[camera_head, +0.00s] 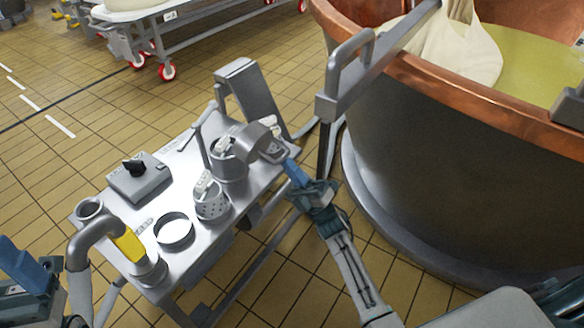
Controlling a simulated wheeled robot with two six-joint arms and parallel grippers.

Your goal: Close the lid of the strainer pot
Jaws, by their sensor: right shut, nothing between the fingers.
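The strainer pot (229,172) is a steel cylinder near the far right edge of the steel table. A rounded steel lid (256,137) stands tilted up at its right side, so the pot looks open. My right gripper (291,165) is shut and empty, with its blue fingertips just right of and below the lid. I cannot tell whether they touch it. My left gripper (22,265) shows only as blue parts at the left edge, and its jaw state is unclear.
On the table (185,160) are a perforated basket (212,207), a steel ring (174,232), a grey box with a black knob (139,178) and a bent pipe with a yellow band (128,244). A large copper vat (440,170) stands close on the right.

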